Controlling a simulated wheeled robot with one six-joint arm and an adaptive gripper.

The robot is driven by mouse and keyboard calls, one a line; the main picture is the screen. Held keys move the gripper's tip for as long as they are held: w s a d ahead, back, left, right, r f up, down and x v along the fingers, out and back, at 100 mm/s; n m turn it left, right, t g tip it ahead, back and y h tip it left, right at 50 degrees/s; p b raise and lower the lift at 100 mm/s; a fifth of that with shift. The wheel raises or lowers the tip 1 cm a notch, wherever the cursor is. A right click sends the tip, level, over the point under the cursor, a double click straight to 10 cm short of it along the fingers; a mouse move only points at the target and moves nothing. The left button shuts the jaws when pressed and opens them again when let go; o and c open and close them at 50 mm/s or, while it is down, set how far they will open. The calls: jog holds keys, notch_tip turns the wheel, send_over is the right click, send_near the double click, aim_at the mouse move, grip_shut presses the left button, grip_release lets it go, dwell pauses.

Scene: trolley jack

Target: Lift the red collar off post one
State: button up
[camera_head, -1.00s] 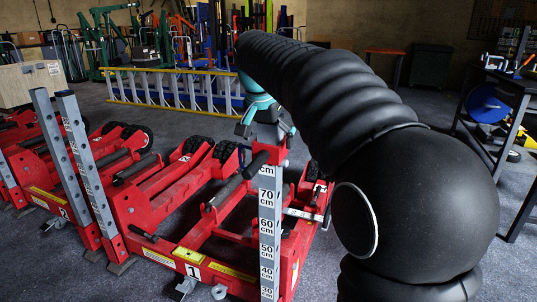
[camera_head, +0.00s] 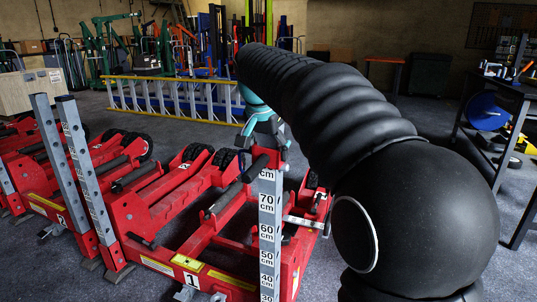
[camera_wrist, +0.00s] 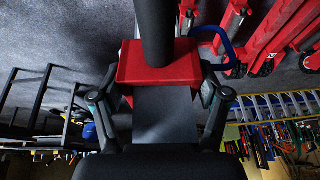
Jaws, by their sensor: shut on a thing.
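The red collar (camera_head: 269,158) sits around the upper end of post one (camera_head: 268,225), a grey upright with a centimetre scale. A dark padded bar (camera_head: 228,193) extends from the collar to the lower left. My gripper (camera_head: 266,138), with teal fingers, reaches down onto the collar from above. In the wrist view the red collar (camera_wrist: 130,70) lies between the two fingers of my gripper (camera_wrist: 160,92), with the dark bar (camera_wrist: 155,30) rising from it. The fingers are shut on the collar; their exact contact points are partly hidden. The post's top is hidden in the head view.
The red jack frame (camera_head: 185,262) marked 1 surrounds the post's foot. Two grey uprights (camera_head: 84,165) stand to its left, with another red jack behind. A yellow ladder (camera_head: 170,100) lies beyond. A dark shelf (camera_head: 490,110) stands at right. Floor lies open behind the jacks.

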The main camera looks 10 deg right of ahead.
jog(key=shift+r+p, duration=1.25)
jog(key=shift+r, duration=5.35)
jog(key=shift+r, duration=2.5)
